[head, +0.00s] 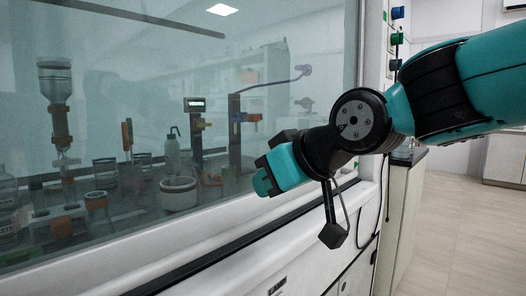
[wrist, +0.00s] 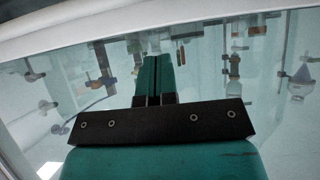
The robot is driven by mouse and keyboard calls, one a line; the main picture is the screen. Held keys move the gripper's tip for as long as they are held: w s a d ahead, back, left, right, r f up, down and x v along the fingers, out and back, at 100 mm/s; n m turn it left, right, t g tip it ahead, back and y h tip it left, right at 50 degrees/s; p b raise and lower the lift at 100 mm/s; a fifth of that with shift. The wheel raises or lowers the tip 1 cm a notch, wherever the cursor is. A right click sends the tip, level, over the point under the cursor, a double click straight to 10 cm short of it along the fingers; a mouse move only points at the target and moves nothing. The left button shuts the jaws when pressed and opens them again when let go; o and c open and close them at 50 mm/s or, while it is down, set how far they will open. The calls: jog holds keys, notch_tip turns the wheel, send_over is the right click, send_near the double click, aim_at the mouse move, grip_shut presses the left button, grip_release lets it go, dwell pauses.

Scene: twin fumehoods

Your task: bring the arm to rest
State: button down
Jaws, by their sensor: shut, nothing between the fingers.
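My arm (head: 435,95) reaches in from the right, in front of the fumehood's glass sash (head: 270,50). My gripper (head: 263,183) points left and slightly down before the glass, in the head view. In the wrist view my gripper (wrist: 154,64) shows its two teal fingers together, with nothing between them. The glass and the glassware behind it lie beyond the fingertips there. I cannot tell how far the fingertips are from the glass.
Behind the glass stand a separating funnel (head: 58,100), a white tub (head: 178,193), a wash bottle (head: 172,150) and several beakers. The sash's lower frame (head: 225,215) runs beneath my gripper. A side counter (head: 405,160) stands behind my arm. Open floor (head: 455,235) lies at the right.

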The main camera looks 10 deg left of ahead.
jog(key=v, duration=0.8)
jog(key=s+d+f+m+g+h, duration=0.2)
jog(key=s+d+f+g, duration=0.1)
jog(key=s+d+f, duration=0.5)
jog(key=s+d+f+m+g+h, duration=0.1)
jog(key=s+d+f+g+h, duration=0.3)
jog(key=s+f, duration=0.55)
notch_tip(320, 180, up, 19)
jog(key=w+d+y+p, duration=0.1)
jog(key=p, duration=1.9)
jog(key=shift+w+d+p, duration=0.25)
jog(key=shift+w+p, duration=0.05)
jog(key=shift+p, duration=0.05)
